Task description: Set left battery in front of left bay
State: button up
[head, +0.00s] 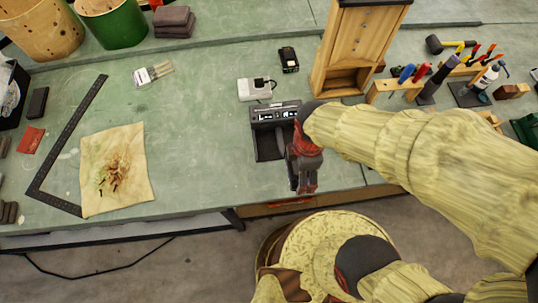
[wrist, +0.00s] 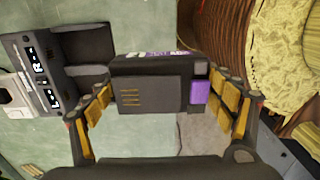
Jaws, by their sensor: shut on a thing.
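My gripper (wrist: 160,98) is shut on a dark battery (wrist: 145,88) with a purple end piece, its yellow-padded fingers on two opposite sides. In the head view my gripper (head: 304,172) is near the bench's front edge, just right of and in front of the dark charger (head: 268,112). The battery is mostly hidden there by the gripper. The charger has white markings on its raised back and two dark bays. The bays (wrist: 86,45) also show in the wrist view, apart from the battery. I cannot tell whether the battery touches the bench.
A white box (head: 255,89) with a cable and a small black pack (head: 288,59) lie behind the charger. A wooden cabinet (head: 358,45) stands behind to the right. A stained cloth (head: 117,170) lies left; the bench between it and the charger is clear.

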jog(key=w+a+f+b, duration=0.2)
jog(key=w+a+f, duration=0.2)
jog(key=w+a, duration=0.2)
jog(key=b, duration=0.1)
send_over(269, 157)
jog(key=f, duration=0.5)
jog(key=shift+s+d, duration=0.15)
jog(key=shift+s, duration=0.05)
jog(key=shift+w+a+f, duration=0.2)
jog(key=shift+f, duration=0.25)
jog(key=shift+f+b, duration=0.7)
jog(key=shift+f, duration=0.75)
jog(key=shift+f, duration=0.15)
jog(key=o, duration=1.6)
jog(key=shift+o, duration=0.4)
